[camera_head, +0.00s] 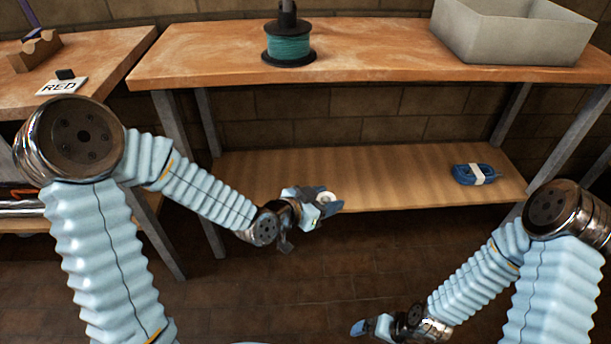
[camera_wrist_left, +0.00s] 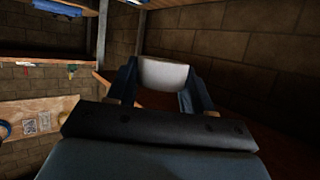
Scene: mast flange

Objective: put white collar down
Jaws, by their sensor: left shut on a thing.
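My left gripper (camera_head: 325,204) is shut on the white collar (camera_head: 326,197), a small pale ring that shows between its fingers in the head view. The collar also shows in the left wrist view (camera_wrist_left: 163,75), held between the two dark fingers. In the head view the gripper is in front of the lower wooden shelf (camera_head: 400,175), near its front edge; I cannot tell whether the collar touches the shelf. My right gripper (camera_head: 362,327) is low at the bottom, over the floor; its fingers are too small and turned to read.
A blue coil with a white band (camera_head: 476,174) lies at the right end of the lower shelf. On the bench top (camera_head: 370,45) stand a green spool (camera_head: 289,48) and a grey bin (camera_head: 510,30). The shelf's middle is clear.

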